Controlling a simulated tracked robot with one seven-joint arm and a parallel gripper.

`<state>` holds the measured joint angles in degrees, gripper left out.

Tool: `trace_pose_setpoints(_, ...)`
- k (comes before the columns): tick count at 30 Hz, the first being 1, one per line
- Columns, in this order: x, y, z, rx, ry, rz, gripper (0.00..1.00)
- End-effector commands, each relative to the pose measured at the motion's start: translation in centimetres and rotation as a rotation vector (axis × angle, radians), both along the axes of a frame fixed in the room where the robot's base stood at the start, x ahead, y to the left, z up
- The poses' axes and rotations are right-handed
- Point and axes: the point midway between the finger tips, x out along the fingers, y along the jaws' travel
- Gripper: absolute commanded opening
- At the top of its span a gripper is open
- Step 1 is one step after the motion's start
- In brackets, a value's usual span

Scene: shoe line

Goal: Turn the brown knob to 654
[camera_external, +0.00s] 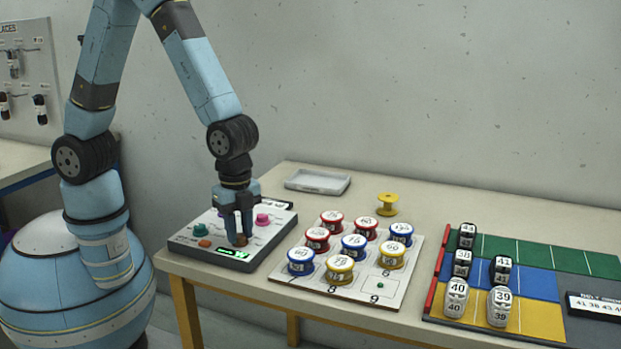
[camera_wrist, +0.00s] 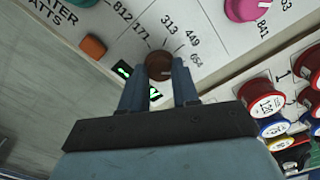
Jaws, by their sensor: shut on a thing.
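The brown knob (camera_wrist: 158,66) sits on the white panel (camera_wrist: 110,40). Printed labels 177, 313, 449 and one that looks like 654 (camera_wrist: 196,61) fan around it. My gripper (camera_wrist: 158,85) is shut on the knob, one finger on each side, and points down at the panel. In the external view my gripper (camera_external: 238,240) is at the front of the grey control box (camera_external: 190,250), and the knob (camera_external: 241,240) is mostly hidden by the fingers. The knob's pointer mark cannot be made out. A dark display with green characters (camera_wrist: 125,69) is partly covered by the left finger.
An orange button (camera_wrist: 93,47) and a pink knob (camera_wrist: 240,8) are close by on the panel; a green knob (camera_external: 200,229) is there too. A board of colored spools (camera_external: 390,290) stands right of the box. A grey tray (camera_external: 318,181) and yellow spool (camera_external: 387,205) lie behind.

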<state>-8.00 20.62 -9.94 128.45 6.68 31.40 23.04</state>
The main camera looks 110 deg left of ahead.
Motion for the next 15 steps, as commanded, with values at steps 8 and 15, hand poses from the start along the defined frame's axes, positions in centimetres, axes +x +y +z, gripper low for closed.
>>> trace_pose_setpoints(8, 0.08, 0.04, 0.04, 0.000, -0.002, 0.001, 0.31)
trace_pose_setpoints(15, 0.05, 0.02, 0.02, 0.000, -0.001, 0.001, 0.54)
